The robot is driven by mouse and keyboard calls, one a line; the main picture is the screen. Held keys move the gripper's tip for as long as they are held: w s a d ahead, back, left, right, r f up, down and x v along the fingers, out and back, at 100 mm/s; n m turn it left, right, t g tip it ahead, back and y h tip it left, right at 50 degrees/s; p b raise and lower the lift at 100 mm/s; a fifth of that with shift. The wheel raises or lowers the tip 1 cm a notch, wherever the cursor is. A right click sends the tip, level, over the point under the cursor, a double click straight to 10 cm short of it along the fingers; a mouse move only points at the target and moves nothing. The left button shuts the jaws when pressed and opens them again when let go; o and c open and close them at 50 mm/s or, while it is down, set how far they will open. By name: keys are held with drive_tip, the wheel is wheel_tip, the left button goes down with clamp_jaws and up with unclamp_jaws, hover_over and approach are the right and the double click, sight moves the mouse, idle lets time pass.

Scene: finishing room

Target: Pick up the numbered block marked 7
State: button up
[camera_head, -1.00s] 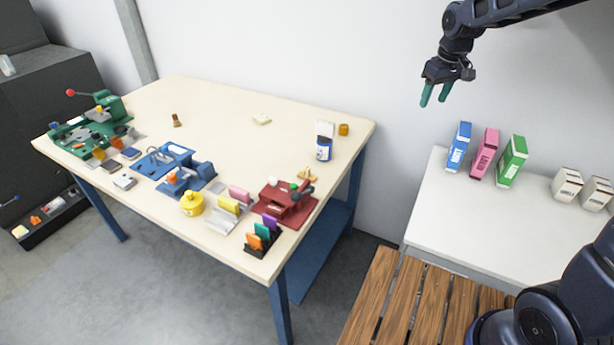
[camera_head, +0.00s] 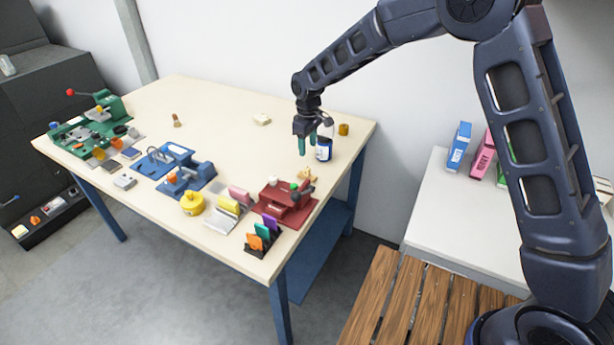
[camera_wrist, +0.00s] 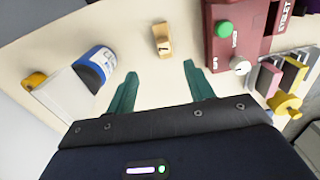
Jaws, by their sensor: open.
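A small tan wooden block (camera_wrist: 162,40) lies on the table in the wrist view, with a dark mark on its face that looks like a 7. It also shows in the head view (camera_head: 307,174), beside the red machine. My gripper (camera_head: 308,152) hangs above the right part of the table, fingers pointing down, just behind the block in the head view. In the wrist view the green fingers (camera_wrist: 160,70) are open and empty, and the block lies ahead of the gap between them, apart from both.
A blue-and-white can (camera_wrist: 96,64) stands left of the block in the wrist view; the red machine (camera_wrist: 226,40) is to the right. An amber jar (camera_head: 343,129) is behind the can. Bare cream tabletop (camera_head: 235,145) lies left of my gripper.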

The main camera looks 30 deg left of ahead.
sight(307, 168)
drive_tip(key=shift+s+a+f, duration=0.25)
drive_tip(key=shift+f, duration=0.3)
wheel_tip(307, 168, down, 5)
drive_tip(key=shift+r, duration=0.1)
drive_tip(key=shift+s+d+f, duration=0.1)
drive_tip(key=shift+d+f, duration=0.1)
drive_tip(key=shift+f, duration=1.15)
drive_tip(key=shift+d+f, duration=0.15)
drive_tip(key=shift+f, duration=1.2)
clamp_jaws()
drive_tip(key=shift+r, duration=0.1)
